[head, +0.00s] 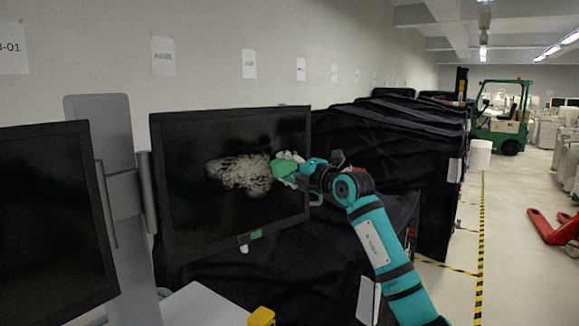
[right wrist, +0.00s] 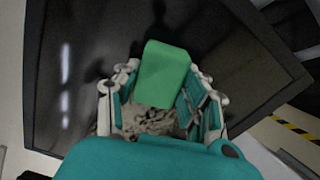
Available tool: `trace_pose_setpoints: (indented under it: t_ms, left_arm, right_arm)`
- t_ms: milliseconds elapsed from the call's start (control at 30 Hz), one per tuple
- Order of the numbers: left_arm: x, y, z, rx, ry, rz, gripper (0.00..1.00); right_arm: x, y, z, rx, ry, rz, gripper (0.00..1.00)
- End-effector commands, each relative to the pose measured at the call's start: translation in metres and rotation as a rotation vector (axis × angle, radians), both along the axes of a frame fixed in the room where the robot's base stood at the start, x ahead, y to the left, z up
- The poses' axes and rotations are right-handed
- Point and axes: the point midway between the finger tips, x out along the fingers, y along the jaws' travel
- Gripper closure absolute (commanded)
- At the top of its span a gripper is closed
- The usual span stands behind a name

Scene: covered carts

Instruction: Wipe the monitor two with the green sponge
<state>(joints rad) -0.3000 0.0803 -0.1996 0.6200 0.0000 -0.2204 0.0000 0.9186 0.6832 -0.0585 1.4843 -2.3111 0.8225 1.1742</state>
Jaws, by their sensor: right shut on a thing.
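A dark monitor (head: 180,150) with a whitish speckled smudge (head: 235,175) on its screen stands in the middle of the head view. My right gripper (head: 287,168) is at the right part of this screen, beside the smudge. It is shut on the green sponge (head: 283,169). In the right wrist view the green sponge (right wrist: 164,75) sits between the fingers, in front of the dark screen (right wrist: 90,60), with part of the smudge (right wrist: 150,118) below it. Whether the sponge touches the screen I cannot tell. My left gripper is not in view.
Another dark monitor (head: 50,220) stands at the left, beside a grey post (head: 105,130). Black-covered carts (head: 400,150) line the wall behind. A green forklift (head: 500,120) and a red pallet jack (head: 555,230) are on the right. The floor aisle there is open.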

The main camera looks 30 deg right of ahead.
Motion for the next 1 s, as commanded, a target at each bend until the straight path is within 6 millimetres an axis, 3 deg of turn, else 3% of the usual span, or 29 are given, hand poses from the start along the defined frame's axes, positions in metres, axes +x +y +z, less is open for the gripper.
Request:
trace_pose_setpoints:
  t_ms: [1000]
  left_arm:
    - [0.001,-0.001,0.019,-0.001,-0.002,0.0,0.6]
  right_arm:
    - [0.031,0.004,0.001,0.001,-0.001,0.002,0.84]
